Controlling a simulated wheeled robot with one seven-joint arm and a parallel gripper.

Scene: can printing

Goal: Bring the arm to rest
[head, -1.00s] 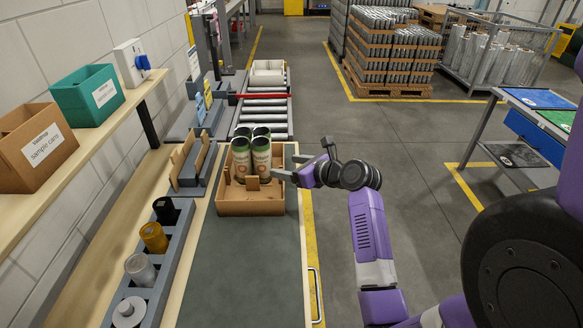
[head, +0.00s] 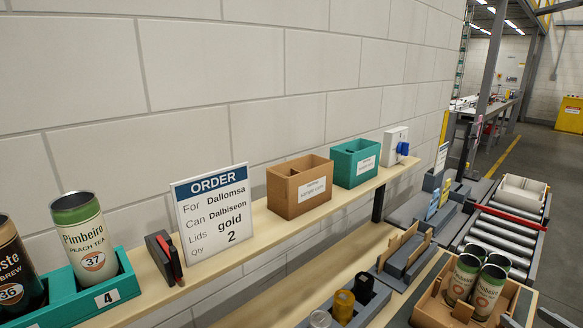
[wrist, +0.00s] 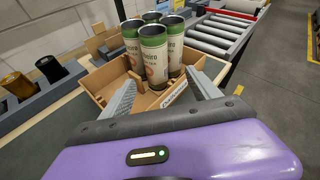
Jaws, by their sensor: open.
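My gripper (wrist: 160,80) is open in the wrist view, its two grey fingers spread and pointing at a cardboard box. Nothing sits between the fingertips. The box (wrist: 105,78) holds several upright green-and-cream cans without visible lids; the cans (wrist: 153,55) stand beyond the fingers. In the head view the same box (head: 432,308) and cans (head: 463,280) are at the lower right. Most of my arm is outside the head view.
A roller conveyor (head: 505,232) lies behind the cardboard box.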

